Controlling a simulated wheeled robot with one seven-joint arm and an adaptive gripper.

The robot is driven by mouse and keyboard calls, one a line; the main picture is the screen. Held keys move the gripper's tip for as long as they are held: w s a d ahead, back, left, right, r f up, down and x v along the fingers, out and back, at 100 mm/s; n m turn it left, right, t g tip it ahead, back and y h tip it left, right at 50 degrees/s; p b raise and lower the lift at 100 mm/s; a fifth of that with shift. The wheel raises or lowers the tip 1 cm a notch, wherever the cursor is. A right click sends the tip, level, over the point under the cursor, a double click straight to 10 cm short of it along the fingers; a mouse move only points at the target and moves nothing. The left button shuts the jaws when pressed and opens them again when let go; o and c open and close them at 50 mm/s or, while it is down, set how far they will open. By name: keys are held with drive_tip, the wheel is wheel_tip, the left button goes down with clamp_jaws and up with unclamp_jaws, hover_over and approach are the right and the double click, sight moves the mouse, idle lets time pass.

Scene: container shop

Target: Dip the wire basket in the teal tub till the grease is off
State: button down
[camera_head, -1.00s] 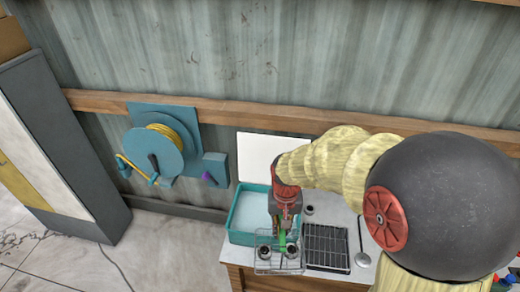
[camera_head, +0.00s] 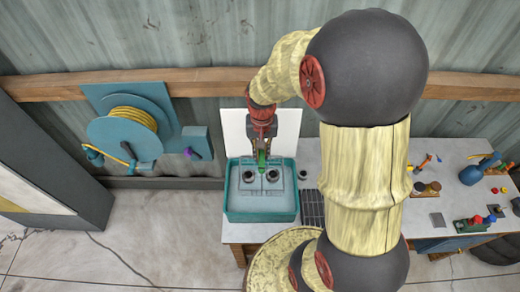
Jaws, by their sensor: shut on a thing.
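The teal tub (camera_head: 262,214) stands at the left end of the bench and holds pale, greyish liquid. The wire basket (camera_head: 278,188) is inside the tub's outline, low at the liquid, with two dark round parts (camera_head: 248,177) in it. I cannot tell how deep the basket sits or whether grease is left on the parts. My gripper (camera_head: 262,163) points down over the back half of the tub. It is shut on the basket's green handle (camera_head: 262,157). The fingertips are small and partly hidden.
A dark wire rack (camera_head: 313,208) lies right of the tub, partly behind my arm. A white panel (camera_head: 287,128) stands behind the tub. A blue hose reel (camera_head: 125,140) hangs at left. Tools and small parts, with a blue vise-like object (camera_head: 472,174), occupy the right bench.

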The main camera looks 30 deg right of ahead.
drive_tip(key=shift+f+b, duration=5)
drive_tip(key=shift+f, duration=2.85)
drive_tip(key=shift+r, duration=0.1)
drive_tip(key=shift+r+p, duration=0.5)
drive_tip(key=shift+r, duration=0.05)
drive_tip(key=shift+f, duration=0.2)
drive_tip(key=shift+f+b, duration=0.4)
drive_tip(key=shift+f, duration=0.05)
drive_tip(key=shift+r, duration=0.1)
drive_tip(key=shift+r+p, duration=0.5)
drive_tip(key=shift+r, duration=0.15)
